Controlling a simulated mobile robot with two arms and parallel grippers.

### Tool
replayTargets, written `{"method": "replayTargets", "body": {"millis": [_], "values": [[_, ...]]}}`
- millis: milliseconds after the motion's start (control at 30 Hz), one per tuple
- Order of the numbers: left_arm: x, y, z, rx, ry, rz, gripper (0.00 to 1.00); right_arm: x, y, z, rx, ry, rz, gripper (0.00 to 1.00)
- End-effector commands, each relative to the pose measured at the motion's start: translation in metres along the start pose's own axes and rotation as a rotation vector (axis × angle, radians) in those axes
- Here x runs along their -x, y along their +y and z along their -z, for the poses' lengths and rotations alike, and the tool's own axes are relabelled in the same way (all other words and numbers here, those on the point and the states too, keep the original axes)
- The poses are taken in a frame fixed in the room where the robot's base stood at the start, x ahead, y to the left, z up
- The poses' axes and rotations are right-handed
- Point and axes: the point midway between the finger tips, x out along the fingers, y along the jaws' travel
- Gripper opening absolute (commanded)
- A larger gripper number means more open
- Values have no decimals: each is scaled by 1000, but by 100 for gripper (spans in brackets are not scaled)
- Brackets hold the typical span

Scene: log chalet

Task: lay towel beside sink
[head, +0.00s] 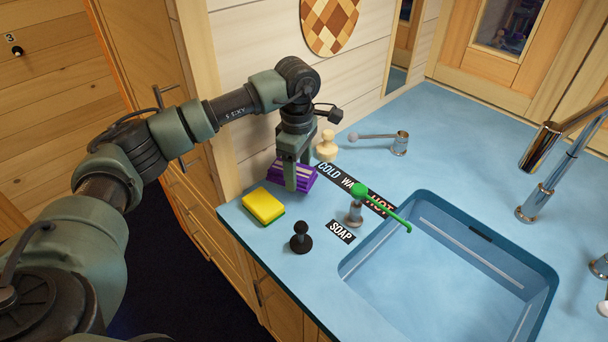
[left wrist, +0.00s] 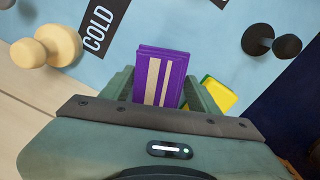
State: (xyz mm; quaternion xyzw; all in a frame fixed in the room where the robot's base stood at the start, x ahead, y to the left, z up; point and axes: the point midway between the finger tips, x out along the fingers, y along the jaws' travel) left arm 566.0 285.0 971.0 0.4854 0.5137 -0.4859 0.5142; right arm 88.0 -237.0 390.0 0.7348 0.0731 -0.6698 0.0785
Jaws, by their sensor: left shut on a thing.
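The towel (head: 309,175) is a folded purple bundle with pale stripes. It is at the counter's left end, in front of the wall. My left gripper (head: 292,176) points down and is shut on it. In the left wrist view the towel (left wrist: 160,78) sits between the two green fingers. I cannot tell whether its underside touches the counter. The blue sink (head: 400,300) is set into the counter to the right, apart from the towel. My right gripper is not in view.
Counter beyond the sink is clear (head: 460,140).

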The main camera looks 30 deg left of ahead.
Motion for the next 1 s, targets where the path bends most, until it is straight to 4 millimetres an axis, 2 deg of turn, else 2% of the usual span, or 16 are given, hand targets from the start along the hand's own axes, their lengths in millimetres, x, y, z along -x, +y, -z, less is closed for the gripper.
{"method": "replayTargets", "body": {"millis": [100, 200, 267, 500, 900, 933, 1000], "values": [[-1, 15, -5, 1, -1, 0, 28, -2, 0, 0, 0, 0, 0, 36], [-1, 20, -6, 0, 0, 1, 28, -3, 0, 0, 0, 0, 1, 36], [-4, 20, -6, 0, 0, 1, 28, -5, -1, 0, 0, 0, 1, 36], [-36, 20, -6, 0, 0, 1, 28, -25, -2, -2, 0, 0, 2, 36], [-40, 20, -6, 0, 0, 0, 28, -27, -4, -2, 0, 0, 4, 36], [-39, 20, -6, 0, 0, 0, 66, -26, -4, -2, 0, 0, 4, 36], [-38, 20, -6, 0, 0, 0, 82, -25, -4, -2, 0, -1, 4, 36]]}}
